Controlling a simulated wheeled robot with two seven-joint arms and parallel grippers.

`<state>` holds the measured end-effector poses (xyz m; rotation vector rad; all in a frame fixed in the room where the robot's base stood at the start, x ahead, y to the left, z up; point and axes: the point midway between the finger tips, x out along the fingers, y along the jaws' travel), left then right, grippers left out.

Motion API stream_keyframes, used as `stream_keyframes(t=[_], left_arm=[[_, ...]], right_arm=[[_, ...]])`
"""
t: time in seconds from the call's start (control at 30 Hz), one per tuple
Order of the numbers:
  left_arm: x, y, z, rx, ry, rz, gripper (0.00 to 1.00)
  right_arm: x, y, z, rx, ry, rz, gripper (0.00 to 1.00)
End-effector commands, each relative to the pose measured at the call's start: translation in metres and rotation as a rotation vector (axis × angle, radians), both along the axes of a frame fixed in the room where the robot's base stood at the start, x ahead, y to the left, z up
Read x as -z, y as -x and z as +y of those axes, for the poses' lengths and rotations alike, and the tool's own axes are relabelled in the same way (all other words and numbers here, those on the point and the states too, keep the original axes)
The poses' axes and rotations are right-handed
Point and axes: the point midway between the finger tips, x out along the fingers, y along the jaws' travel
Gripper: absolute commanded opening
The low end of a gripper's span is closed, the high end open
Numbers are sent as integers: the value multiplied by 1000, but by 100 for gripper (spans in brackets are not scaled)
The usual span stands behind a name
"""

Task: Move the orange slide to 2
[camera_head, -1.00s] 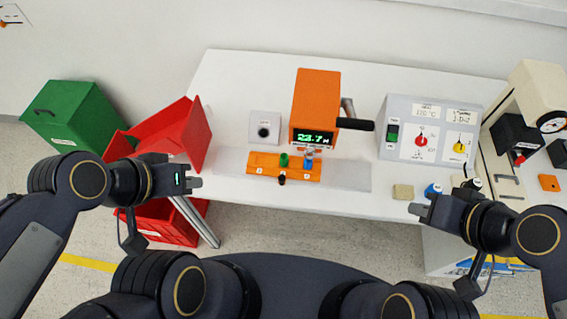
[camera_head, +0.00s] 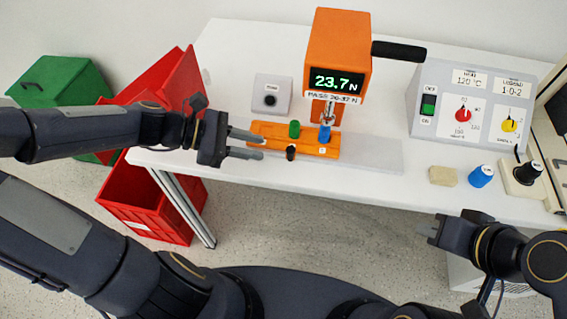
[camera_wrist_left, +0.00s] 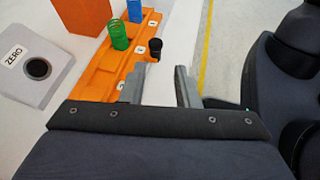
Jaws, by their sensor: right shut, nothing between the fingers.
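The orange slide (camera_head: 258,129) lies on a pale rail on the white bench, below the orange force tester (camera_head: 337,45). It carries a green spring (camera_head: 294,130), a blue spring (camera_head: 324,134) under the tester's tip, and a black knob (camera_head: 291,153) at its near side. Small number labels on it are too blurred to read surely. My left gripper (camera_head: 262,146) is open and empty at the slide's left part, left of the knob. In the left wrist view the knob (camera_wrist_left: 154,48) stands ahead of the open fingers (camera_wrist_left: 160,82). My right gripper (camera_head: 425,228) is shut and empty near the bench's front edge.
The tester's display reads 23.7 N and its black handle (camera_head: 398,50) sticks out right. A grey ZERO button box (camera_head: 272,94) stands left of the tester. A grey control box (camera_head: 470,105), a tan block (camera_head: 443,176) and a blue knob (camera_head: 481,176) are right. Red bins (camera_head: 150,205) are left.

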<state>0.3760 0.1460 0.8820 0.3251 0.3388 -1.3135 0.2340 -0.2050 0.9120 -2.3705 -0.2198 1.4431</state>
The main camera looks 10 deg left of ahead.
Motion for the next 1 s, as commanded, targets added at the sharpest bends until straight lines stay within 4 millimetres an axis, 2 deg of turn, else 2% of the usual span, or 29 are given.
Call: stream_keyframes(t=[0.03, 0.17, 0.4, 0.6, 0.97, 1.0], left_arm=[[4, -4, 1, -21, 33, 18, 28], [5, -8, -6, -36, 58, 33, 28], [21, -16, -41, -29, 57, 31, 28], [29, -22, -62, -32, 54, 31, 28], [31, -24, -68, -35, 51, 31, 28], [31, -24, -68, -35, 51, 31, 25]], right_arm=[[6, 0, 0, 0, 0, -1, 0], [9, 0, 0, 0, 0, -1, 0], [21, 0, 0, 0, 0, -1, 0], [27, 0, 0, 0, 0, -1, 0], [28, 0, 0, 0, 0, 0, 0], [28, 0, 0, 0, 0, 0, 0]])
